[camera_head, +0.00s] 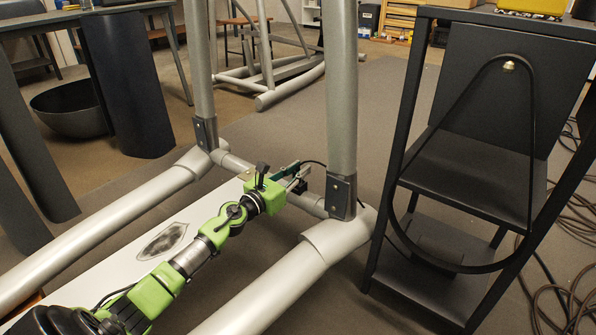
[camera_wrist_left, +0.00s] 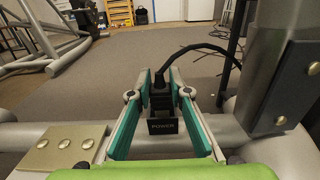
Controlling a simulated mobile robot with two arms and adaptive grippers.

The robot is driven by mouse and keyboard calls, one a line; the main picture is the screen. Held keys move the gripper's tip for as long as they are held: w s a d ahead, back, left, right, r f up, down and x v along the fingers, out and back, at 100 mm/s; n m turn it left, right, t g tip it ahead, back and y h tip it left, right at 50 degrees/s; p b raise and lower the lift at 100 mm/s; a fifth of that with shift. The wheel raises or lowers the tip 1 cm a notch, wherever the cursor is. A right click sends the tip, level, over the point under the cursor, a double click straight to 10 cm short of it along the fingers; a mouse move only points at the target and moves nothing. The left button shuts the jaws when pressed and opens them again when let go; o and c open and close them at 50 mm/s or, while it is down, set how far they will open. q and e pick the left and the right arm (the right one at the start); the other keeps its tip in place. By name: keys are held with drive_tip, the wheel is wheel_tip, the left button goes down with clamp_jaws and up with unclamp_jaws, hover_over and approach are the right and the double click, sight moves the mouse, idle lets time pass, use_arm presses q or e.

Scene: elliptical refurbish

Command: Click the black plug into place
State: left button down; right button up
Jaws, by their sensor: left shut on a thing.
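My left gripper (camera_head: 299,178) reaches over the grey cross tube (camera_head: 236,163) between two upright posts. In the left wrist view its teal-lined fingers (camera_wrist_left: 159,92) are shut on the black plug (camera_wrist_left: 160,99). A black cable (camera_wrist_left: 205,47) runs from the plug's far end, arching to the right. A black block marked POWER (camera_wrist_left: 163,126) is just on the near side of the plug, between the fingers and in front of the cross tube. I cannot tell whether the plug is seated in it. My right gripper does not show.
Thick grey posts (camera_head: 342,90) stand on grey floor tubes (camera_head: 318,255) around the arm. A brass plate (camera_wrist_left: 62,147) is left of the fingers. A black metal stand (camera_head: 480,185) is on the right, with loose cables (camera_head: 566,290) beside it. Open floor lies beyond the cross tube.

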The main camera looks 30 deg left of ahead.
use_arm(q)
drive_tip(key=shift+f+b, duration=0.35)
idle(0.4)
drive_tip(key=c, duration=1.8)
unclamp_jaws()
drive_tip(key=shift+s+a, duration=0.15)
drive_tip(key=shift+s, duration=1.75)
drive_tip(key=shift+s+a, duration=0.15)
drive_tip(key=shift+s, duration=1.7)
